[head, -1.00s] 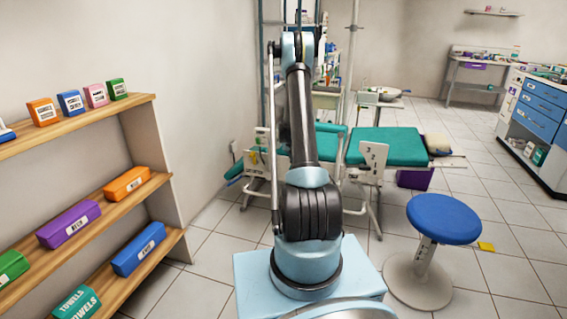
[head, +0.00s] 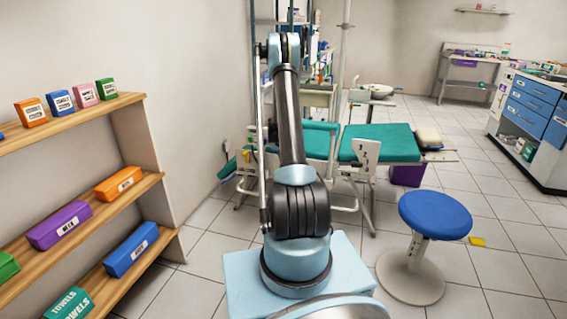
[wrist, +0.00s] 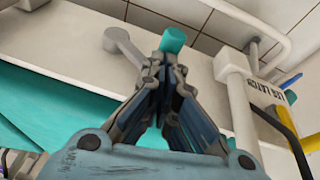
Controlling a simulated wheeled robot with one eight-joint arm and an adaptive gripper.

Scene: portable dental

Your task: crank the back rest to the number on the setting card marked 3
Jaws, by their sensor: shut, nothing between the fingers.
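The dental chair with green cushions (head: 380,143) stands beyond my arm in the head view. A white plate with dark digits (head: 365,151) is on its side; I cannot read all of them. In the wrist view a grey crank arm (wrist: 128,48) with a teal knob (wrist: 173,39) lies just beyond my gripper (wrist: 166,62). My gripper is shut and empty, its tips close below the knob; I cannot tell if they touch. A white bar with small dark markings (wrist: 264,92) stands to the right. My gripper is hidden in the head view. No card marked 3 is clearly identifiable.
A blue stool (head: 435,214) stands right of my base. A wooden shelf (head: 130,186) with boxes is at the left. A purple bin (head: 406,174) is under the chair, and a yellow piece (head: 477,241) lies on the floor. The floor at the right is mostly open.

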